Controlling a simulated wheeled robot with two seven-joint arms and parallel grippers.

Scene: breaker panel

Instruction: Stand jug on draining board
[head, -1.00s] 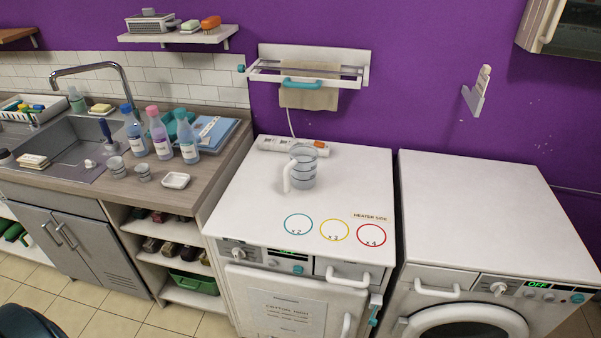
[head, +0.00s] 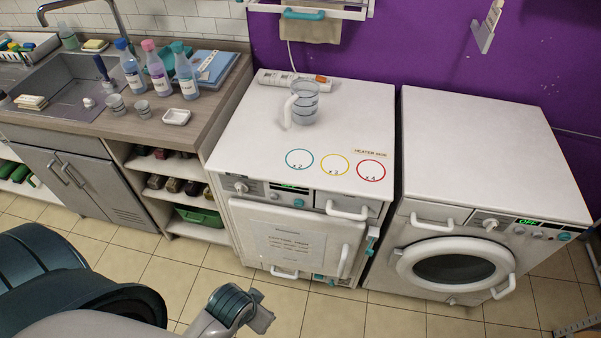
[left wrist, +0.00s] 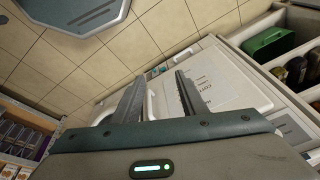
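The clear jug (head: 304,103) with a white handle stands upright on the white top of the heater machine, behind the coloured rings. Its handle faces left. The grey metal sink unit (head: 72,118) is in the worktop at the left; I cannot clearly tell its draining board from the rest of it. My left arm shows at the bottom left of the head view, well below and apart from the jug. In the left wrist view my left gripper (left wrist: 158,92) is open, with nothing between its fingers, facing the machine's front. My right gripper is in neither view.
Three bottles (head: 157,66), two small cups (head: 130,107) and a white dish (head: 176,117) stand on the worktop between sink and machine. A power strip (head: 292,78) lies behind the jug. A washing machine (head: 490,140) stands at the right. Tiled floor (head: 340,312) in front looks clear.

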